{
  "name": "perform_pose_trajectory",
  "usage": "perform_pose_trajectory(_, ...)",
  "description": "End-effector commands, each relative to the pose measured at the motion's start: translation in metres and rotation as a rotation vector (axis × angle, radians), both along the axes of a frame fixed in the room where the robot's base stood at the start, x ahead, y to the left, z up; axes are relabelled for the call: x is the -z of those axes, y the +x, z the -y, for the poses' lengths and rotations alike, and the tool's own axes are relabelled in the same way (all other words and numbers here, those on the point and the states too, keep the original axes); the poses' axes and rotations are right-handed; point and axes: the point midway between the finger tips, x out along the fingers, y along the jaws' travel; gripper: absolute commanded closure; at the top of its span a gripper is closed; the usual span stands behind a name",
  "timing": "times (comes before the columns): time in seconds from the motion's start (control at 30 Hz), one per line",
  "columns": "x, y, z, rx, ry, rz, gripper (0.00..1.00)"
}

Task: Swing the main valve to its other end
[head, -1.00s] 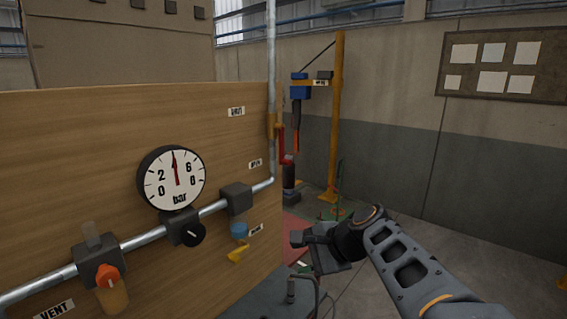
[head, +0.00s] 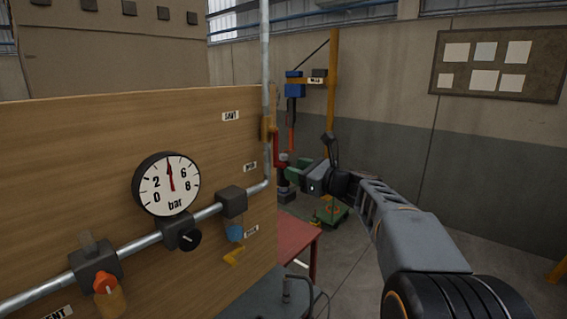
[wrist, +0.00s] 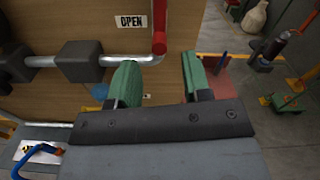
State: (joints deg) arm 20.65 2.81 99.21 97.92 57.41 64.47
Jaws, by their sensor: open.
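The main valve appears to be the one on the vertical pipe at the board's right edge, with a yellow body (head: 267,128) and a red lever (head: 276,146). The lever hangs down toward the OPEN label (head: 250,167); the SHUT label (head: 230,116) is higher up. In the wrist view the lever's red end (wrist: 159,42) shows at the top, beside the OPEN sign (wrist: 130,21). My gripper (head: 294,170) is just right of the lever's lower end. Its green fingers (wrist: 160,78) are open and empty, with the lever's end ahead of the gap between them, apparently apart from it.
A red table (head: 298,238) stands below my gripper. A yellow post (head: 331,120) with hanging equipment stands behind.

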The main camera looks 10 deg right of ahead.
Motion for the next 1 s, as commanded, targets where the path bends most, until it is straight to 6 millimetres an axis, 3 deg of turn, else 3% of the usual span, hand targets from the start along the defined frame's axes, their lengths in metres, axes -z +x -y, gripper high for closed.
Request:
perform_pose_trajectory(0.3, -0.001, 0.034, -0.025, -0.002, -0.001, 0.0, 0.56)
perform_pose_trajectory(0.77, 0.0, 0.041, -0.03, 0.0, -0.002, 0.0, 0.56)
perform_pose_trajectory(1.0, 0.0, 0.041, -0.03, 0.0, -0.002, 0.0, 0.76)
